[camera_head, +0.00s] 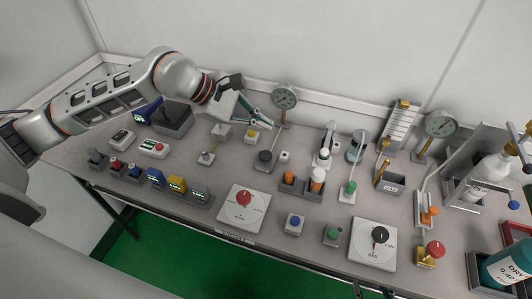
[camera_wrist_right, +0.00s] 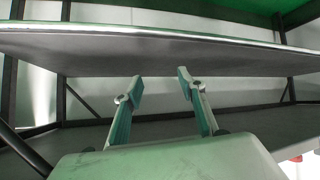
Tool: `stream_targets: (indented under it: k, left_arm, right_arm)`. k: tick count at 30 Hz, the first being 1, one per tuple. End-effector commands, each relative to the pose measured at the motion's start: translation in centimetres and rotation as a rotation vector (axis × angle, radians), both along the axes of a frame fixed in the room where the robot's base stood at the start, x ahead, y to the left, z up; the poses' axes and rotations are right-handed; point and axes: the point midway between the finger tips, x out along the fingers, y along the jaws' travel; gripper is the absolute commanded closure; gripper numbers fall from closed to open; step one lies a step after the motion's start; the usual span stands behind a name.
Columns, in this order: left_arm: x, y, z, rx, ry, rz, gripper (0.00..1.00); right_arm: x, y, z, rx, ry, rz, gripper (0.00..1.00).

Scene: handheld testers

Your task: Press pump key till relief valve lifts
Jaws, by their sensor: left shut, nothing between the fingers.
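My left gripper (camera_head: 265,122) is shut and empty. It hangs over the back of the bench, left of a round gauge (camera_head: 284,97) on a post. A yellow button (camera_head: 252,135) on a small box lies just below its fingers. A small white key (camera_head: 284,156) stands below that gauge, beside a dark round fitting (camera_head: 265,156). I cannot tell which key is the pump key or which part is the relief valve. My right gripper (camera_wrist_right: 160,84) is open and empty in the right wrist view, low by the table's edge; it is not in the head view.
The bench (camera_head: 215,177) is crowded. A second gauge (camera_head: 440,123) stands at the back right. A red-knob panel (camera_head: 244,207), a black-knob panel (camera_head: 373,244), a blue button (camera_head: 294,222) and a green button (camera_head: 333,234) line the front. Handheld testers (camera_head: 177,186) stand at the left.

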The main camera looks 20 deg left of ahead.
Motion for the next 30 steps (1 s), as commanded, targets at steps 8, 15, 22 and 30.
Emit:
stream_targets:
  k: [8, 15, 22, 30]
  left_arm:
    - [0.0, -0.1, -0.2, -0.003, 0.001, -0.001, 1.0]
    - [0.0, -0.1, -1.8, -0.004, 0.003, 0.0, 1.0]
    - [-0.1, -0.1, -4.9, -0.004, 0.008, 0.0, 1.0]
    - [-0.1, -0.1, -8.1, -0.003, 0.005, 0.0, 1.0]
  right_arm:
    - [-0.1, 0.0, -0.2, 0.0, 0.002, 0.001, 0.6]
    - [-0.4, 0.0, -1.2, -0.006, 0.01, 0.003, 0.6]
    - [-0.4, -0.4, -2.3, -0.02, 0.009, 0.004, 0.6]
    - [0.6, -1.1, -2.9, -0.042, -0.007, 0.004, 0.6]
